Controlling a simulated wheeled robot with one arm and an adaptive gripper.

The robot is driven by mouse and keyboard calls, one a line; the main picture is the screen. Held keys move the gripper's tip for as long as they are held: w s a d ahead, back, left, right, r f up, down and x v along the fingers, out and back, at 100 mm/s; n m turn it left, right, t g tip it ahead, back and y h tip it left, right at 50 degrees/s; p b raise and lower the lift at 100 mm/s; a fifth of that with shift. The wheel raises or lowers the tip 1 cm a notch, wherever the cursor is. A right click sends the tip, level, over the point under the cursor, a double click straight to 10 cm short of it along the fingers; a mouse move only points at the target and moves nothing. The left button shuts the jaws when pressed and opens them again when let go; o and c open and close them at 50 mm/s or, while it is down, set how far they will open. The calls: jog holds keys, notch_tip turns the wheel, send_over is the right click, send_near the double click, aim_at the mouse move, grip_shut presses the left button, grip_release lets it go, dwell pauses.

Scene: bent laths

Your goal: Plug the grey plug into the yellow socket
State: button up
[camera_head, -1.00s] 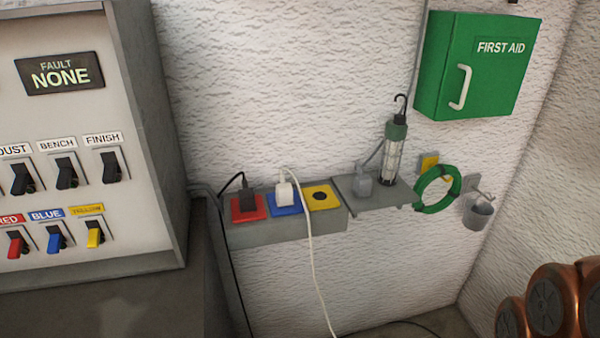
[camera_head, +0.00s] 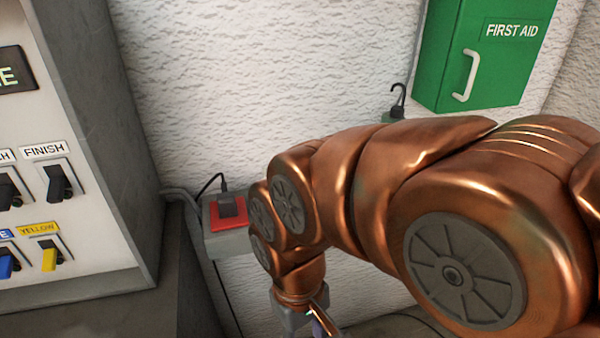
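The grey plug and the yellow socket are both hidden behind my copper arm in the current view. One second ago the grey plug stood on a small grey shelf beside the lamp, and the yellow socket was empty at the right end of the socket strip. My gripper (camera_head: 300,320) is only partly in view at the bottom edge, pointing down. Its fingertips are cut off, so I cannot tell whether it is open or holds anything.
A black plug (camera_head: 230,205) sits in the red socket (camera_head: 241,222) at the strip's left end. A switch panel (camera_head: 95,215) stands at left, with a yellow switch (camera_head: 49,259). A green first-aid box (camera_head: 455,60) and the lamp's hook (camera_head: 398,95) are behind my arm.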

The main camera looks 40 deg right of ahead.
jog(key=shift+w+d, duration=0.15)
jog(key=shift+o, duration=0.2)
jog(key=shift+o, duration=0.8)
jog(key=shift+w, duration=0.1)
jog(key=o, duration=0.4)
jog(key=shift+t, duration=0.7)
jog(key=w+r, duration=0.1)
jog(key=w, duration=0.1)
jog(key=w+d+r, duration=0.1)
jog(key=w, duration=0.1)
jog(key=w+d, duration=0.1)
jog(key=w, duration=0.2)
jog(key=shift+d+r, duration=0.2)
jog(key=shift+r, duration=0.2)
jog(key=shift+c, duration=0.2)
jog(key=w+d+r+m+t, duration=0.1)
jog(key=w+d+r+t, duration=0.15)
jog(key=w+d, duration=0.45)
jog(key=w+d+r+m+t, duration=0.1)
jog(key=w+d+r, duration=0.35)
jog(key=d, duration=0.55)
jog(key=w+d+r+m+t+h, duration=0.1)
jog(key=d+m, duration=0.1)
jog(key=d, duration=0.9)
jog(key=shift+d+h, duration=0.3)
jog(key=shift+d, duration=0.05)
